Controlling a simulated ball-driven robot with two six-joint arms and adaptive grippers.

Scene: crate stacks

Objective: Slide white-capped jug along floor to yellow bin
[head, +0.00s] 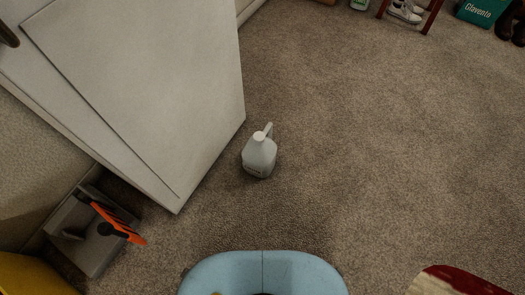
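The white-capped jug (259,157) stands upright on the carpet near the middle of the head view, just right of the white door's lower corner. It is pale grey with a handle at its upper right and a small label low on its front. A yellow object (30,277), cut off by the frame at the bottom left corner, may be the yellow bin; only part of it shows. Neither of my grippers is in view, and nothing touches the jug.
A white panelled door (150,80) fills the upper left. A grey box (88,262) with orange-and-black tools is at the lower left. A red-and-cream object (455,280) is at the lower right. A teal box (481,11) is far right. The carpet (390,150) right of the jug is clear.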

